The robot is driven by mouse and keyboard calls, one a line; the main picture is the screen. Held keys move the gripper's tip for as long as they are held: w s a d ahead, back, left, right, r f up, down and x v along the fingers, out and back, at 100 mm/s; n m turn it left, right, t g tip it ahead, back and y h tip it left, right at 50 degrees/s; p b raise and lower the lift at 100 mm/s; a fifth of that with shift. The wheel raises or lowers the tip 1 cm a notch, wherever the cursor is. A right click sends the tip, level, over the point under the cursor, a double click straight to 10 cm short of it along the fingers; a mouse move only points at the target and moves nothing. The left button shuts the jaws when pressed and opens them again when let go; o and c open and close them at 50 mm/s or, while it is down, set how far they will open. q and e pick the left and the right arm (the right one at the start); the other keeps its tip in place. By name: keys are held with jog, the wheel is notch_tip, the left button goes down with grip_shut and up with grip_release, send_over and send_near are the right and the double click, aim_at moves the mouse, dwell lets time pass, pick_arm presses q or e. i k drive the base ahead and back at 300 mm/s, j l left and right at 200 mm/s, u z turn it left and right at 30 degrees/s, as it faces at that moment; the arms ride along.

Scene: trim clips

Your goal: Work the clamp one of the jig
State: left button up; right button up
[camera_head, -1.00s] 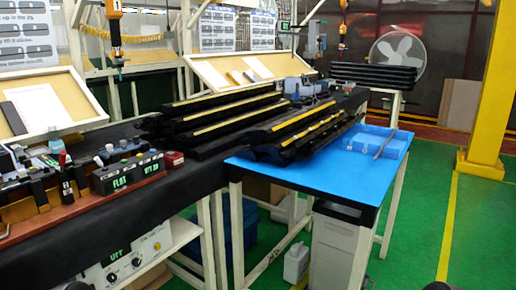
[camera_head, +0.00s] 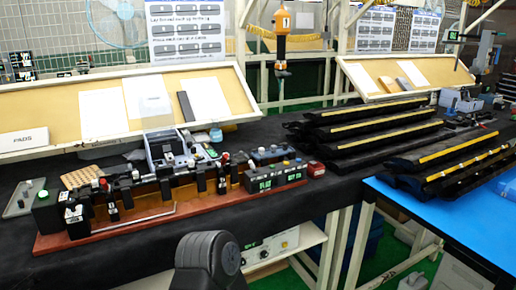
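The jig (camera_head: 80,240) is a long red-brown base on the black-covered bench, at the left and middle of the head view. Several black upright clamps stand along it, one of them near its left part (camera_head: 112,205). I cannot tell which clamp is clamp one, or whether any is open or closed. A thin metal rod lies along the jig's front. A black control box (camera_head: 262,181) with green lettering sits at the jig's right end. Neither of my grippers shows. A rounded black part at the bottom centre looks like a link of my own arm.
A grey bin (camera_head: 165,146) stands behind the jig. A tan pegboard (camera_head: 84,177) and a grey plate with a green button (camera_head: 25,198) lie to the left. Black trim strips (camera_head: 365,128) are stacked to the right, beside a blue table (camera_head: 450,215). An orange hanging tool (camera_head: 281,22) is above.

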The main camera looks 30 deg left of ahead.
aim_at(106, 187)
jog(key=i+j, duration=0.7)
jog(key=u, duration=2.35)
jog(key=i+l, duration=0.05)
